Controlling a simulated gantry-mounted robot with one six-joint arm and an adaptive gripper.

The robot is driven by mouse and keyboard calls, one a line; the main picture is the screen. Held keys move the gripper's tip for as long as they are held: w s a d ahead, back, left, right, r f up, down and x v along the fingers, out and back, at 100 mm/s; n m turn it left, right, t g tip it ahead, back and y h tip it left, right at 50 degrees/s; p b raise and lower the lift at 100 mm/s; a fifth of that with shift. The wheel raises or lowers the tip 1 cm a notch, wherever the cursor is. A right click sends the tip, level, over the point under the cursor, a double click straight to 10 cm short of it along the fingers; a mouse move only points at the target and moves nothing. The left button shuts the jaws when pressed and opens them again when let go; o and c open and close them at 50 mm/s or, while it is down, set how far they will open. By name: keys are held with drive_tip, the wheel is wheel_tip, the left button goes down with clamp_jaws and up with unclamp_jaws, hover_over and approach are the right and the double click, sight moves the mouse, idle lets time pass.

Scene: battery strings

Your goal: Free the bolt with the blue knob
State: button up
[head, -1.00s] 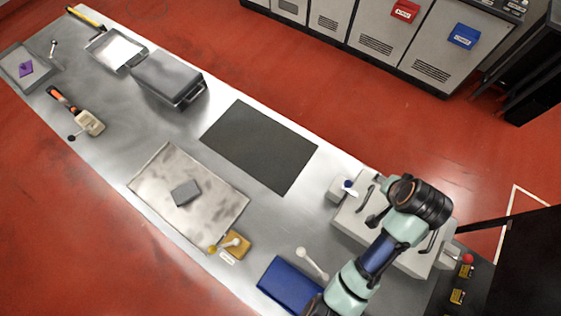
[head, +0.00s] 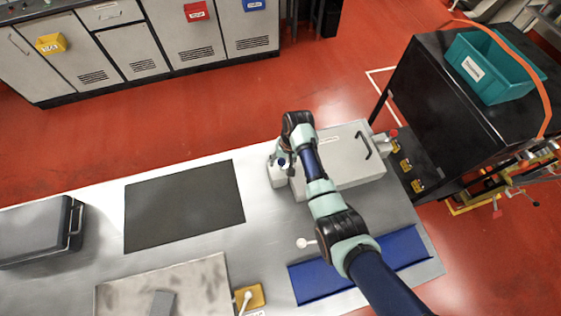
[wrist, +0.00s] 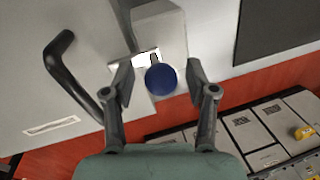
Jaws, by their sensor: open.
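The blue knob (wrist: 161,79) sits on a bolt at a pale grey block (wrist: 158,25) beside the large grey case (wrist: 50,95). A bright metal plate (wrist: 147,58) shows by the knob. In the wrist view my gripper (wrist: 160,84) is open, with one finger on each side of the knob and gaps between. I cannot tell whether the fingers are at the knob's height. In the head view the blue knob (head: 281,163) shows at the case's left end, with my gripper (head: 287,165) beside it, partly hidden by my wrist.
The case has a black handle (wrist: 70,75). A red knob (head: 393,132) stands at its right end. A dark mat (head: 185,205) lies to the left. A blue tray (head: 410,246) and a white-knobbed lever (head: 303,243) are nearer the camera.

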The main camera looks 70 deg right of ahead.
drive_tip(key=shift+f, duration=0.25)
drive_tip(key=shift+w, duration=0.1)
clamp_jaws()
